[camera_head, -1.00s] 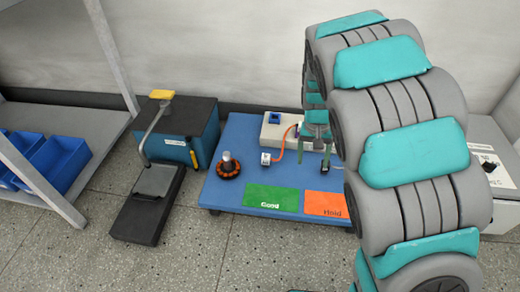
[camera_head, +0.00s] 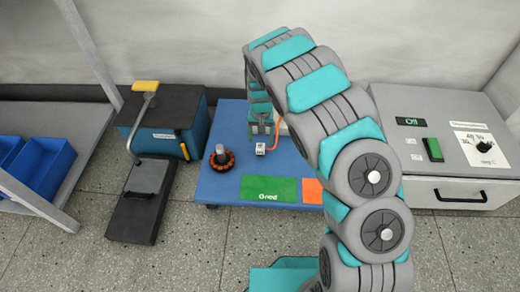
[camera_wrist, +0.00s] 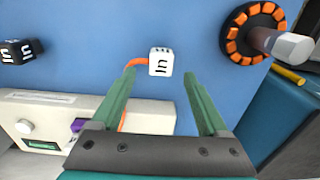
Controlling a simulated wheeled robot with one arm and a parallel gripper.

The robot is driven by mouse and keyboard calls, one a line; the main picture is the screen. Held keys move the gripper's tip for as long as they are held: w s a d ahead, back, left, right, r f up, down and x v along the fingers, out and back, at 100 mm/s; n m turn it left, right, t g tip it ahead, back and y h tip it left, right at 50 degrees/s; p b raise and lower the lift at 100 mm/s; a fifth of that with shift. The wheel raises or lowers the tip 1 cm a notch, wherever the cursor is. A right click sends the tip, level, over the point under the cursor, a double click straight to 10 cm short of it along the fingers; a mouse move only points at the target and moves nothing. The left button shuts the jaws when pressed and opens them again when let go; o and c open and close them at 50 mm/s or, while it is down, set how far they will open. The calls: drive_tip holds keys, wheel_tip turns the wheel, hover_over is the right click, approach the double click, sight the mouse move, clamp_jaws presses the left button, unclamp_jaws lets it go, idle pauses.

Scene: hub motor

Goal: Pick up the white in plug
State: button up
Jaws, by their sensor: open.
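The white in plug (camera_wrist: 161,62) is a small white block marked "In", with an orange cable (camera_wrist: 139,62) at its side. It lies on the blue table (camera_head: 225,120) and shows small in the head view (camera_head: 260,149). My gripper (camera_wrist: 160,75) is open and empty. In the wrist view the plug appears just past the fingertips, between their lines, nearer the left finger. The head view shows my gripper (camera_head: 263,130) just behind and above the plug; the height gap is hard to judge.
A motor with an orange-and-black ring (camera_wrist: 253,35) stands nearby. A black plug (camera_wrist: 20,50) lies on the other side. A white box (camera_wrist: 90,118) with a purple connector is close to my gripper. Green (camera_head: 268,190) and orange (camera_head: 312,191) mats lie in front.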

sight(260, 146)
drive_tip(key=f, duration=0.5)
drive_tip(key=shift+s, duration=0.2)
drive_tip(key=shift+r, duration=0.1)
clamp_jaws()
idle(0.4)
